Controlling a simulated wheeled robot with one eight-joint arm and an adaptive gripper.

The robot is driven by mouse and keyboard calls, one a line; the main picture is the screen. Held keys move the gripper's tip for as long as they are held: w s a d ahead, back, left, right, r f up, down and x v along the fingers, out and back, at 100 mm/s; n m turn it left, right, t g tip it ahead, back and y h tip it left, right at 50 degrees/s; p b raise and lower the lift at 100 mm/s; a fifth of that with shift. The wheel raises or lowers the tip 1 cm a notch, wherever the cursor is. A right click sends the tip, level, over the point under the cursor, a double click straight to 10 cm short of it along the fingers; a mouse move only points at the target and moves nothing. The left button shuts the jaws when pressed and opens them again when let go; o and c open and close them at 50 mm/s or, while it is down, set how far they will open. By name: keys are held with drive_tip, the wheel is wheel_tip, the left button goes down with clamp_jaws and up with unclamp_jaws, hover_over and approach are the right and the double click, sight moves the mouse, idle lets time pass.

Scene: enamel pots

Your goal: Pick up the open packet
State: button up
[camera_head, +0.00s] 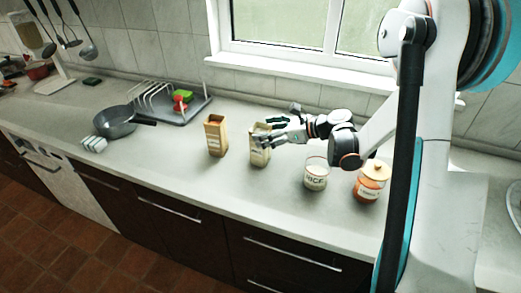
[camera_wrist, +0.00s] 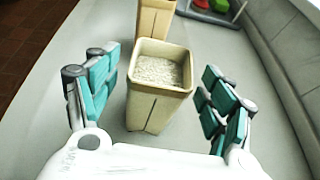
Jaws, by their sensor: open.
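A cream packet (camera_head: 259,153) with an open top stands upright on the counter at my gripper (camera_head: 268,136). In the wrist view the packet (camera_wrist: 153,112) shows white grains inside and stands between my spread fingers, with gaps visible on both sides. My gripper (camera_wrist: 160,88) is open and holds nothing. In the head view the fingers cover part of the packet's top. A second, tan packet (camera_head: 215,138), also open at the top, stands to the left; its lower part shows behind the first in the wrist view (camera_wrist: 156,20).
A glass jar with white contents (camera_head: 316,176) and an orange jar with a wooden lid (camera_head: 371,184) stand to the right. A dish rack (camera_head: 160,97) and a grey pan (camera_head: 118,124) stand left. The counter front is clear.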

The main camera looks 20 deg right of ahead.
drive_tip(key=x, duration=0.2)
drive_tip(key=shift+w+a+f, duration=0.15)
drive_tip(key=shift+w+a, duration=0.05)
drive_tip(key=shift+c, duration=0.2)
clamp_jaws()
